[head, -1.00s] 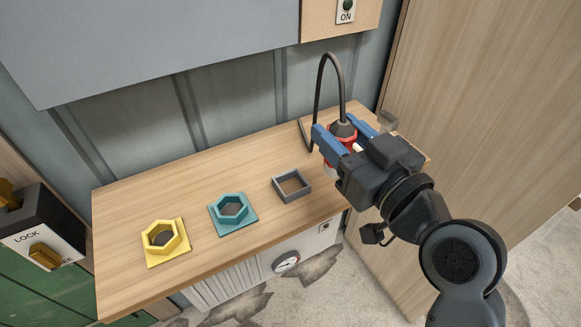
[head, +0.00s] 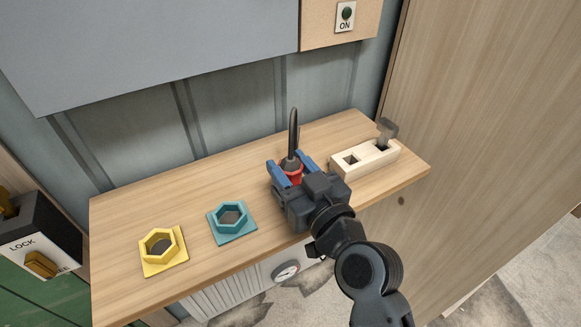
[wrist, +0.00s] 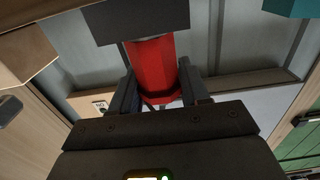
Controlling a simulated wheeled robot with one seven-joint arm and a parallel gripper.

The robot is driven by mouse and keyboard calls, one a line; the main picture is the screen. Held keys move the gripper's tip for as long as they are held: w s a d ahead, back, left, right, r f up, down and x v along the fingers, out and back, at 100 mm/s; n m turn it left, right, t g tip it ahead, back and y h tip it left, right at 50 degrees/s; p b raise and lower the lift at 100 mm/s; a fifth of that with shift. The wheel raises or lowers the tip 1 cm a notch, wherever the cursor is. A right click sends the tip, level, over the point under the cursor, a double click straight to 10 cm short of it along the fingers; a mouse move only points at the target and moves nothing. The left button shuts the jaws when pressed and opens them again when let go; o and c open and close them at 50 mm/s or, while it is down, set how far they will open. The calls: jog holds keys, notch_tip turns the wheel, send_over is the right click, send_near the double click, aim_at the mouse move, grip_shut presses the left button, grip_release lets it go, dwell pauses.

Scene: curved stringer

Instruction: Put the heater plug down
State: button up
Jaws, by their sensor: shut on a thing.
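In the upside-down wrist view the red plug body (wrist: 152,66) sits between my fingers. A grey square holder (wrist: 140,18) covers its lower end there. I cannot tell whether the plug is inside the holder or only behind its wall. In the head view my gripper hides that holder.
A teal hexagonal holder (head: 214,227) and a yellow one (head: 150,266) stand to the left on the wooden worktop (head: 130,205). A pale block (head: 366,164) with a grey lever stands to the right. The back of the worktop is clear.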

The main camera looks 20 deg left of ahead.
jog(key=shift+f, duration=0.15)
jog(key=o, duration=1.1)
jog(key=shift+r, duration=0.25)
jog(key=b+v, duration=0.1)
jog(key=v, duration=1.1)
jog(key=shift+f+b, duration=0.1)
jog(key=shift+b, duration=0.3)
